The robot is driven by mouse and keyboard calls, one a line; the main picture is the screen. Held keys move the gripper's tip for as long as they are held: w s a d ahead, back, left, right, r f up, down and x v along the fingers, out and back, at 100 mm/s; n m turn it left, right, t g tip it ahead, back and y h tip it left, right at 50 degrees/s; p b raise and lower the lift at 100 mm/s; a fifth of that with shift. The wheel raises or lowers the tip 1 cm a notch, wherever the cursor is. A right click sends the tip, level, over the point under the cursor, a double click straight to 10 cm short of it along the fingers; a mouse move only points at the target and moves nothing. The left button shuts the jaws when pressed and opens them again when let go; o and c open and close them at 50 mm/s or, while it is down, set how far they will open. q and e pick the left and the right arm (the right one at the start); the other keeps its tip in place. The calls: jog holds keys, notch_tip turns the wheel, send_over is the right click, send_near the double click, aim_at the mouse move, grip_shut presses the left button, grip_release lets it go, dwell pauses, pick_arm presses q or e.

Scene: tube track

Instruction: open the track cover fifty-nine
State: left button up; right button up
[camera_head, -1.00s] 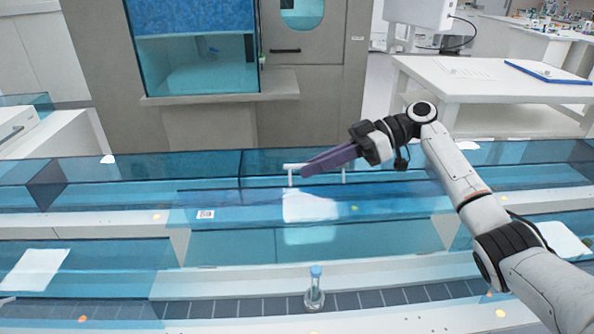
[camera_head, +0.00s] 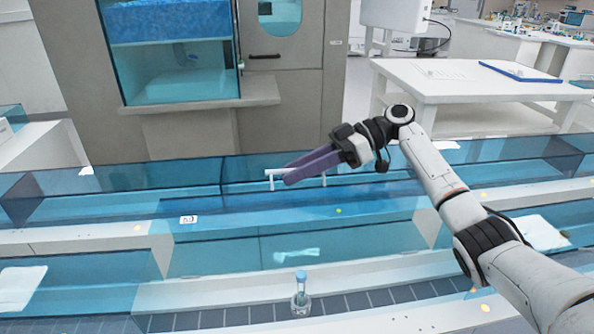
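The track cover is a clear blue panel (camera_head: 365,208) in the middle of the long track, with a white bar handle (camera_head: 275,172) at its back edge and a small white label (camera_head: 188,219) near its left end. The label's number is too small to read. My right gripper (camera_head: 288,180) reaches in from the right, with its purple fingertips overlapping the handle. Contact with it, and whether the fingers are parted or closed, cannot be told. My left gripper is out of view.
A blue-capped tube (camera_head: 300,290) stands upright in a clear holder on the dark front track lane (camera_head: 375,301). Other clear blue covers flank this one. A white table (camera_head: 450,85) stands behind on the right, and a grey cabinet (camera_head: 310,75) at the back.

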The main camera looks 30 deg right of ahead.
jog(key=b+v, duration=0.1)
jog(key=v, duration=0.9)
jog(key=shift+d, duration=0.1)
